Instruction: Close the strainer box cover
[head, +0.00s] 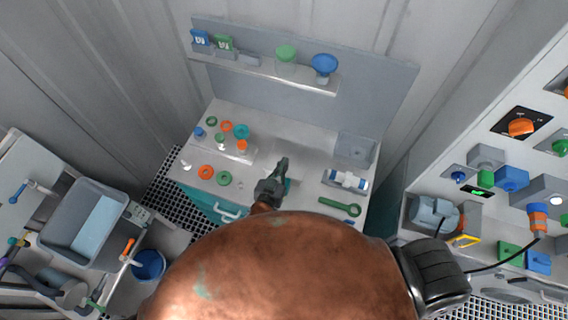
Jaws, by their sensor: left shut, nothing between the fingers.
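No part is clearly recognisable as the strainer box or its cover. An open grey box (66,243) with a pale blue inside stands at the left; I cannot tell whether it is the strainer box. My left gripper (284,163) is shut and empty over the middle of the grey workbench (270,150), pointing toward its back. A small teal part shows beside the gripper, partly hidden by it. My right gripper is not in view.
Green and orange rings (206,172) and small fittings lie on the bench's left. A blue-and-white cylinder (347,180) and a green wrench (340,207) lie on its right. A shelf (270,72) runs behind. A control panel stands at right. A large copper-coloured dome fills the foreground.

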